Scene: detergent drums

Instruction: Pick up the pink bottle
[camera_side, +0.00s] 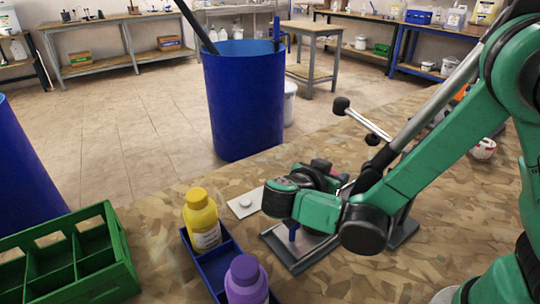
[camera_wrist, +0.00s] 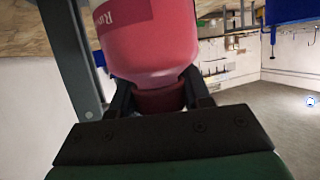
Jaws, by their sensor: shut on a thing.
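In the wrist view the pink bottle (camera_wrist: 150,40) fills the upper middle, with its narrow neck and cap toward my gripper (camera_wrist: 158,90). The dark fingers close on both sides of the neck. Part of a printed label shows at the top edge of the picture. In the side view my green wrist hides most of the gripper and the bottle; only a small pinkish patch shows behind it. I cannot tell there whether the bottle touches a surface.
A blue tray (camera_side: 222,257) holds a yellow bottle (camera_side: 202,222) and a purple bottle (camera_side: 246,281). A green crate (camera_side: 117,270) stands at left. A grey metal frame (camera_side: 300,262) lies below my wrist. A white plate (camera_side: 241,206) lies nearby. A blue drum (camera_side: 243,105) stands behind.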

